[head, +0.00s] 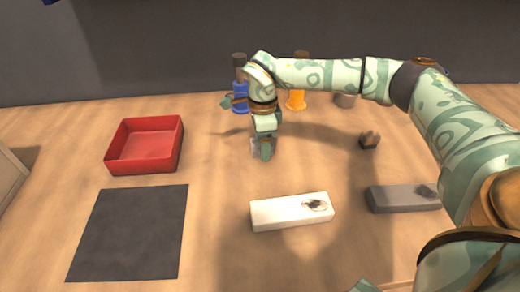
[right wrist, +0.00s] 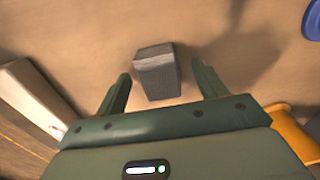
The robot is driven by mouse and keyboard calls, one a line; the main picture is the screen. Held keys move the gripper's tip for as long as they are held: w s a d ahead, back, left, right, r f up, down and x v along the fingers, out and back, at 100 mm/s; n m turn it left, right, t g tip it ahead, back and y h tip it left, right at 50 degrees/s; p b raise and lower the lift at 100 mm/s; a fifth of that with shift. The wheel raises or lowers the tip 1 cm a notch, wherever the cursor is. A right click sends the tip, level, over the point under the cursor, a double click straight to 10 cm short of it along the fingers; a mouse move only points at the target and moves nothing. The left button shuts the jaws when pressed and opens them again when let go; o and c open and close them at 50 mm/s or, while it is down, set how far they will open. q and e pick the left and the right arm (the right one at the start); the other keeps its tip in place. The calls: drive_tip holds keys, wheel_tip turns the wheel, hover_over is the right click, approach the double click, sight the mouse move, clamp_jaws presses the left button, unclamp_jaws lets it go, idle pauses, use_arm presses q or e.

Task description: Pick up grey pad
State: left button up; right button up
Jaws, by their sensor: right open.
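A small grey block (right wrist: 158,72), which looks like the grey pad, stands on the wooden table. In the right wrist view it lies just beyond and between the fingertips, nearer the left one, with clear gaps on both sides. My right gripper (right wrist: 158,82) is open and empty. In the head view the right gripper (head: 263,148) points down over the grey block (head: 255,147), partly hiding it. I cannot tell the exact height of the fingers above the table.
A blue bottle (head: 240,97) and an orange one (head: 296,100) stand behind the gripper. A white block (head: 275,213) lies in front, a long grey block (head: 395,199) right, a small brown object (head: 369,140) behind it. A red tray (head: 113,154) and dark mat (head: 135,230) are left.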

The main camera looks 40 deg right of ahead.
drive_tip(key=shift+r, duration=0.1)
drive_tip(key=c, duration=1.1)
drive_tip(key=shift+o, duration=0.2)
